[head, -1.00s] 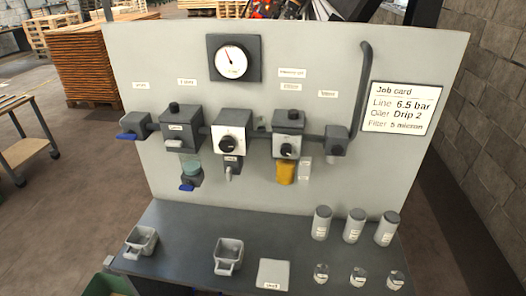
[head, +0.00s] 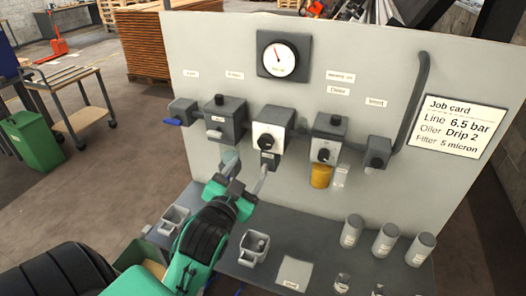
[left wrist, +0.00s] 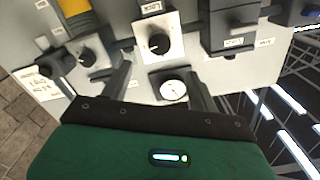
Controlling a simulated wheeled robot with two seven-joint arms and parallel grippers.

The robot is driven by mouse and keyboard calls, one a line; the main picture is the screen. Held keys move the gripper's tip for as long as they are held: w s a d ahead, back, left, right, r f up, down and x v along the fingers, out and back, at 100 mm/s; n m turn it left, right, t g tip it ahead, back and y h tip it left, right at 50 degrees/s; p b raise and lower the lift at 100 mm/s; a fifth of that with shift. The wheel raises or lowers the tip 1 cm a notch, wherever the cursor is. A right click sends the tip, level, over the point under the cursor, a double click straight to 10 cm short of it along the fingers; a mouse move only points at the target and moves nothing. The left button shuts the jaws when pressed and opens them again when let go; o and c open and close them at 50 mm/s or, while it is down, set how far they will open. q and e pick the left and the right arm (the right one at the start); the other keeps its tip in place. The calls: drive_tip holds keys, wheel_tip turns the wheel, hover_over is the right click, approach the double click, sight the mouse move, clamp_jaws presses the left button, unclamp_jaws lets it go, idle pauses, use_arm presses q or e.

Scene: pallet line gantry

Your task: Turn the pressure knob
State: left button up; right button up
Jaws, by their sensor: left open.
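The pressure knob (head: 266,141) is a round black knob on the white front of the regulator block (head: 280,119), below the pressure gauge (head: 277,60). It also shows in the left wrist view (left wrist: 158,43), upside down, just beyond the fingertips with the gauge (left wrist: 173,90) between the fingers. My left gripper (head: 247,172) is open and empty, below the knob and in front of the panel, with fingers pointing up. Its fingers show apart in the left wrist view (left wrist: 160,80). It does not appear to touch the knob. My right gripper is not in view.
The oiler block (head: 327,126) with its own black knob and yellow bowl (head: 320,176) is right of the regulator. The filter block (head: 224,119) is to the left. Bins (head: 254,247) and grey canisters (head: 387,238) stand on the shelf below. A job card (head: 458,126) reads "Line 6.5 bar".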

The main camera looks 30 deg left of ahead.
sight(264, 145)
use_arm(q)
drive_tip(key=b+x, duration=0.2)
drive_tip(key=x, duration=0.8)
drive_tip(key=shift+w, duration=0.15)
drive_tip(key=shift+x, duration=0.75)
drive_tip(key=c, duration=1)
